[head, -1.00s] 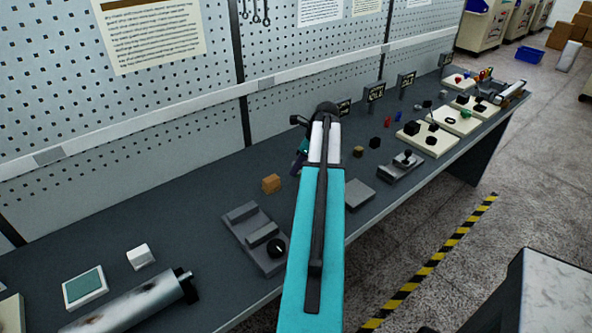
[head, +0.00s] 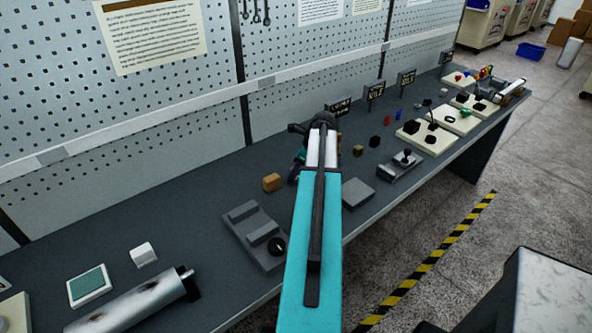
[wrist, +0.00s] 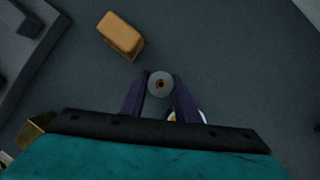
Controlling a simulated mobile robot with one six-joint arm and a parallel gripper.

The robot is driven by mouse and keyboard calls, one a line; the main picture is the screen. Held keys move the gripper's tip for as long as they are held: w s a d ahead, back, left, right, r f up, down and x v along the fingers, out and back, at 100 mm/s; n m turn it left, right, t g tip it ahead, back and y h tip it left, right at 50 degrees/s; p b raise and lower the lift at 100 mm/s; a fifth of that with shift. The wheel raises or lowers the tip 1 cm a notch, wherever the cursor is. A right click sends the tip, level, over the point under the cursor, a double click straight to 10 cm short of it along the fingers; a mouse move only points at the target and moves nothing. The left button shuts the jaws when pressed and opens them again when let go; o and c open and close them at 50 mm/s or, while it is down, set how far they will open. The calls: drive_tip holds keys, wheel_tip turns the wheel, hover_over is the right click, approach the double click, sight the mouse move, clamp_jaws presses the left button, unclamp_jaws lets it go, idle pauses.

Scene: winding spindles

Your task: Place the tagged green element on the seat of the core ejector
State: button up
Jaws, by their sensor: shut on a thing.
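My gripper (wrist: 160,92) is shut on a small grey round piece (wrist: 154,78) with a brownish centre, seen end-on between its two dark purple fingers in the wrist view. No green or tag shows on this piece, so I cannot tell if it is the tagged green element. In the head view my arm hides most of the gripper, which is over the bench behind the orange block. A grey stepped fixture with a black knob (head: 258,235) and a small grey fixture with a lever (head: 403,163) stand on the bench. I cannot tell which is the core ejector.
The orange block (head: 271,182) lies close to my gripper, also in the wrist view (wrist: 121,35). A flat grey plate (head: 357,193) lies right of my arm. A metal cylinder (head: 135,302) and a white block (head: 143,254) lie at lower left. Pale boards (head: 430,140) stand farther right.

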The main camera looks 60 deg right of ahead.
drive_tip(key=shift+f, duration=0.3)
drive_tip(key=o, duration=1.1)
drive_tip(key=shift+r, duration=0.2)
drive_tip(key=shift+b+v, duration=1.4)
drive_tip(key=shift+v, duration=4.55)
